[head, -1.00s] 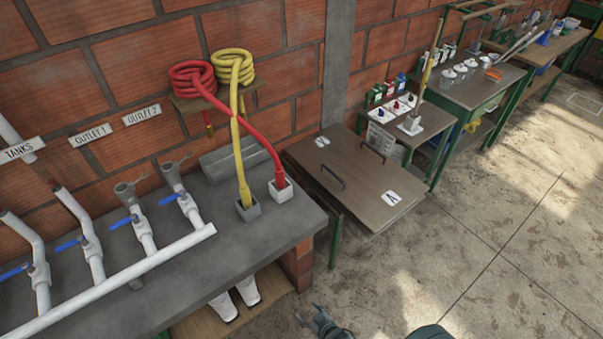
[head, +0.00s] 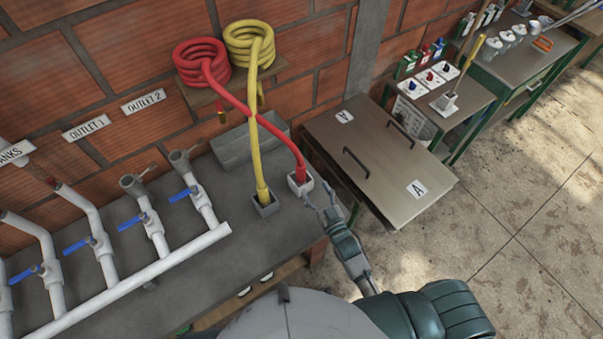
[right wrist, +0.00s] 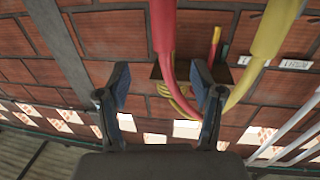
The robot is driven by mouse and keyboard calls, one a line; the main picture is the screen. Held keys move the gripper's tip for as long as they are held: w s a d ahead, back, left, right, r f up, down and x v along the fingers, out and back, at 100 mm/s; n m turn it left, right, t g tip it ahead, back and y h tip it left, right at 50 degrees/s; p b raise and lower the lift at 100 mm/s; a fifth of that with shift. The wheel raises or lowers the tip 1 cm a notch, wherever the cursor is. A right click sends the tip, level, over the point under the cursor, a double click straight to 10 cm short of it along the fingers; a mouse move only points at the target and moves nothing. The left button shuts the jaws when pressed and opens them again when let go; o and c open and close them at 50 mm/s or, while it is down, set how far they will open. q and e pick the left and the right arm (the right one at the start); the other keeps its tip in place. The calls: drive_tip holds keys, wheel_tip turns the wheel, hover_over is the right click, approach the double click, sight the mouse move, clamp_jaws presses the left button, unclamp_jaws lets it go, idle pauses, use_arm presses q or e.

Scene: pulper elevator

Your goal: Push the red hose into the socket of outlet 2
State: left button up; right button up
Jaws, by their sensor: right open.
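The red hose (head: 284,138) runs from its coil down to a small pale block (head: 301,184) on the grey counter, where its end stands upright. My right gripper (head: 317,190) is open beside that block, on its right. In the right wrist view the red hose (right wrist: 164,40) shows between the two spread fingers (right wrist: 160,85), with nothing gripped. Outlet 2 is marked by a wall sign (head: 144,101). Below that sign, a grey open pipe socket (head: 180,157) tops a white pipe with a blue valve handle. My left gripper is not in view.
The yellow hose (head: 256,150) crosses the red one and ends in another block (head: 265,206) just left. A grey trough (head: 240,147) lies behind. More valved pipes (head: 102,245) stand at left. A brown lidded box (head: 380,165) is at right.

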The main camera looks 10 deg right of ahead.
sight(303, 172)
drive_tip(key=x, duration=0.7)
drive_tip(key=p+x, duration=0.1)
drive_tip(key=x, duration=0.2)
drive_tip(key=shift+w+a+f, duration=0.25)
drive_tip(key=shift+a+f, duration=0.05)
drive_tip(key=shift+a, duration=0.2)
drive_tip(key=shift+c, duration=0.2)
drive_tip(key=shift+s, duration=0.1)
drive_tip(key=c, duration=0.4)
clamp_jaws()
